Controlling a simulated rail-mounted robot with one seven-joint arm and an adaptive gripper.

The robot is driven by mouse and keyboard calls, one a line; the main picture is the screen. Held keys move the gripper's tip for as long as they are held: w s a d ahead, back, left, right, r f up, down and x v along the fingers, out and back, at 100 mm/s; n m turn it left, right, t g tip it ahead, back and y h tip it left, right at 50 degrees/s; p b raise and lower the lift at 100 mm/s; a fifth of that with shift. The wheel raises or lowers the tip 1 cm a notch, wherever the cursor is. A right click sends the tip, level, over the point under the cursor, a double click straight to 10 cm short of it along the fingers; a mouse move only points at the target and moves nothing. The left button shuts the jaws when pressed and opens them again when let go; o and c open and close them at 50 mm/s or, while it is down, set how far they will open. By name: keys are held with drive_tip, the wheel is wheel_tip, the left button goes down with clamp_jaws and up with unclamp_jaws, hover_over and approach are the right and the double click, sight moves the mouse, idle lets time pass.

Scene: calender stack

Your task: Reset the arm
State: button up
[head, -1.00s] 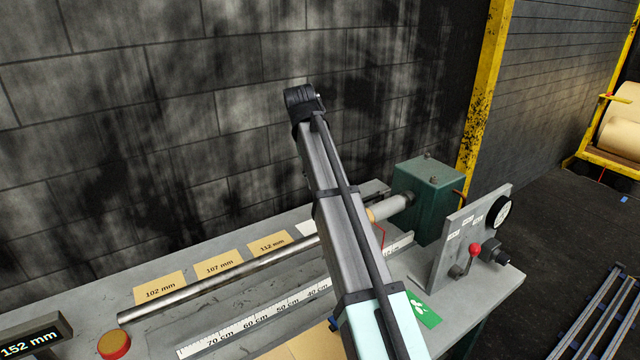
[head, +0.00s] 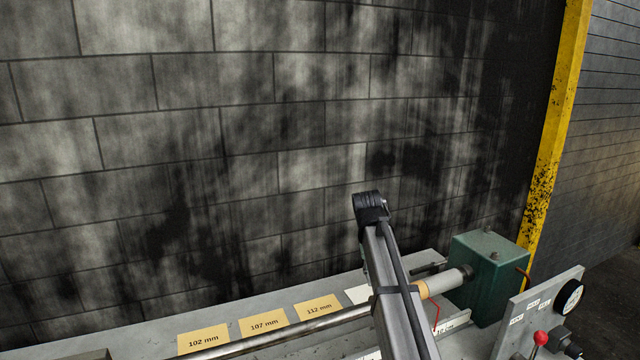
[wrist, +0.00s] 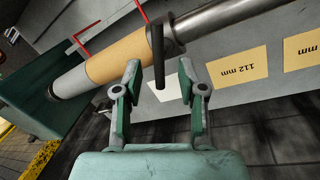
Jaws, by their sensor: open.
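The gripper itself is not clear in the head view. The tan core shows at the green housing (head: 490,275).
Cards marked 102 mm (head: 203,339), 107 mm (head: 263,323) and 112 mm (head: 318,308) lie along the bench's back edge. A block wall (head: 230,150) stands behind. A yellow post (head: 553,130) rises at right. A gauge panel (head: 535,318) with a red knob stands at the bench's right.

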drive_tip(key=shift+d+f, duration=0.25)
drive_tip(key=shift+f, duration=0.9)
drive_tip(key=shift+r, duration=0.15)
wheel_tip(320, 180, up, 11)
drive_tip(key=a, duration=0.2)
drive_tip(key=f, duration=0.3)
drive_tip(key=d+f, duration=0.1)
drive_tip(key=f, duration=0.3)
drive_tip(key=d+f, duration=0.1)
drive_tip(key=f, duration=0.3)
drive_tip(key=shift+s, duration=0.1)
drive_tip(key=shift+f+n, duration=0.2)
drive_tip(key=shift+n, duration=0.1)
drive_tip(key=n, duration=0.2)
drive_tip(key=shift+n+t, duration=0.3)
drive_tip(key=shift+n, duration=0.1)
drive_tip(key=n, duration=0.4)
drive_tip(key=shift+r+t+b, duration=0.1)
drive_tip(key=shift+t+b, duration=0.25)
drive_tip(key=shift+t, duration=0.05)
